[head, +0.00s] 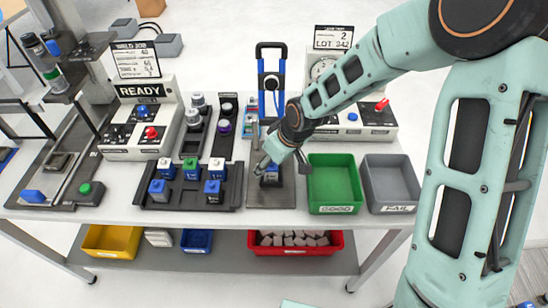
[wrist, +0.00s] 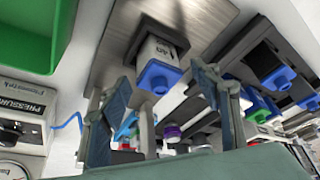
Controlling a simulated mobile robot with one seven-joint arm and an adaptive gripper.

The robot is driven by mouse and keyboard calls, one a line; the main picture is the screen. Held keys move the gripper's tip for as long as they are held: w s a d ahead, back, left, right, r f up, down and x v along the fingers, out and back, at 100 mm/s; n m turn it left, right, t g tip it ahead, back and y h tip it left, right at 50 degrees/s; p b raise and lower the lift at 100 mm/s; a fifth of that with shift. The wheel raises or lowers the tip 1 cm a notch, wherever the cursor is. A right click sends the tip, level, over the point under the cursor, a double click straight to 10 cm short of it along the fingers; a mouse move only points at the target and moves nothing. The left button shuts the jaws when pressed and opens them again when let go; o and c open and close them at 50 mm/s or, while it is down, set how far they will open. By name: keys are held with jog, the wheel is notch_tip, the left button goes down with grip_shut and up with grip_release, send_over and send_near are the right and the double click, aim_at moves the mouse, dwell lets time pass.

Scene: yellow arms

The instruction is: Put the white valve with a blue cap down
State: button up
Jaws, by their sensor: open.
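The white valve with a blue cap (head: 271,175) stands on the grey metal plate (head: 270,198) in front of the blue-framed press. In the wrist view the same valve (wrist: 162,52) shows its white labelled body and blue cap (wrist: 159,77), with its dark base against the plate (wrist: 205,14). My gripper (head: 263,166) is just over the valve in the head view, partly covering it. In the wrist view my gripper (wrist: 168,85) has its two fingers apart, one on each side of the blue cap, with visible gaps. The fingers appear not to touch the valve.
A dark rack (head: 187,202) with several similar blue- and green-capped valves stands left of the plate. A green GOOD bin (head: 334,209) and a grey FAIL bin (head: 391,209) stand empty to the right. The blue press frame (head: 262,82) rises behind my gripper.

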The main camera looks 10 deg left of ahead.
jog(key=p+v, duration=0.2)
jog(key=v, duration=1)
dwell(0.3)
